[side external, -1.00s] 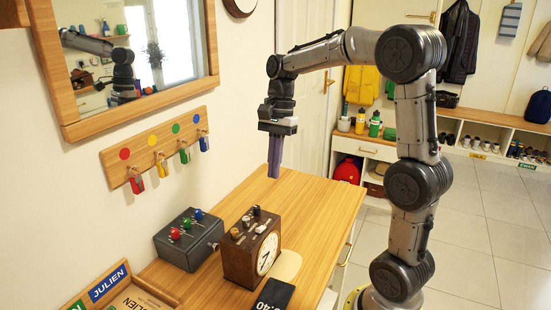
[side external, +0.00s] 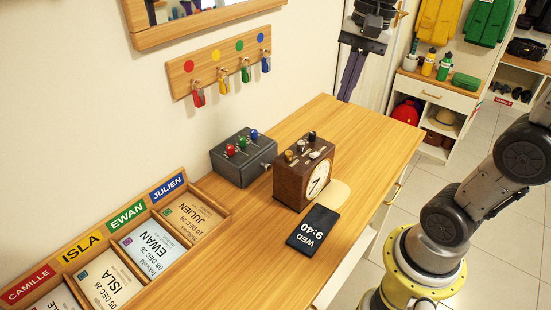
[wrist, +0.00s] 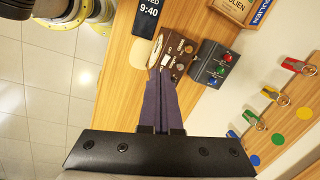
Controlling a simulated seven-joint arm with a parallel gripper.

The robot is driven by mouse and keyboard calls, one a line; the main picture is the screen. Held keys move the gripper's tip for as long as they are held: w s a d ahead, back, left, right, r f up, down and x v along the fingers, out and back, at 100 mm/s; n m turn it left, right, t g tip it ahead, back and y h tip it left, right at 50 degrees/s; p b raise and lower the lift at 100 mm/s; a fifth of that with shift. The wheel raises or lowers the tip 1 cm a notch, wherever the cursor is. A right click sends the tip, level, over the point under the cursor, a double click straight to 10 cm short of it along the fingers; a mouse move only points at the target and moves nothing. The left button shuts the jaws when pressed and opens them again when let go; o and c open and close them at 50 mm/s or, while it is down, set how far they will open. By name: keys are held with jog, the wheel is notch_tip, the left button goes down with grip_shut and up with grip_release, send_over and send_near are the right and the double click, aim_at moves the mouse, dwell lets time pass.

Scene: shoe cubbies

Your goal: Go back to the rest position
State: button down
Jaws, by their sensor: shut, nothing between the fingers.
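My gripper (side external: 352,78) hangs at the top of the side view, pointing down, above the far end of the wooden desk (side external: 350,130). Its two long purple fingers are together and hold nothing. In the wrist view the gripper (wrist: 160,105) also shows with its fingers side by side, pointing toward the clock box. The fingers are apart from everything on the desk. Most of my arm above the gripper is out of the side view.
A brown clock box (side external: 291,174), a grey box with coloured knobs (side external: 232,160) and a dark date display (side external: 312,230) stand on the desk. Hooks with coloured tags (side external: 230,75) line the wall. Name cards (side external: 148,246) lie in a tray at left. The desk's far end is clear.

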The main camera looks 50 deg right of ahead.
jog(key=s+a+f+n+t+h, duration=0.1)
jog(key=s+a+f+n+t, duration=0.2)
jog(key=s+f+n, duration=0.4)
jog(key=shift+s+a+n+t, duration=0.15)
jog(key=shift+s+n+t, duration=0.75)
jog(key=shift+n, duration=2.8)
jog(key=shift+s+f+g, duration=0.1)
jog(key=shift+s+g, duration=0.25)
jog(key=shift+g, duration=0.05)
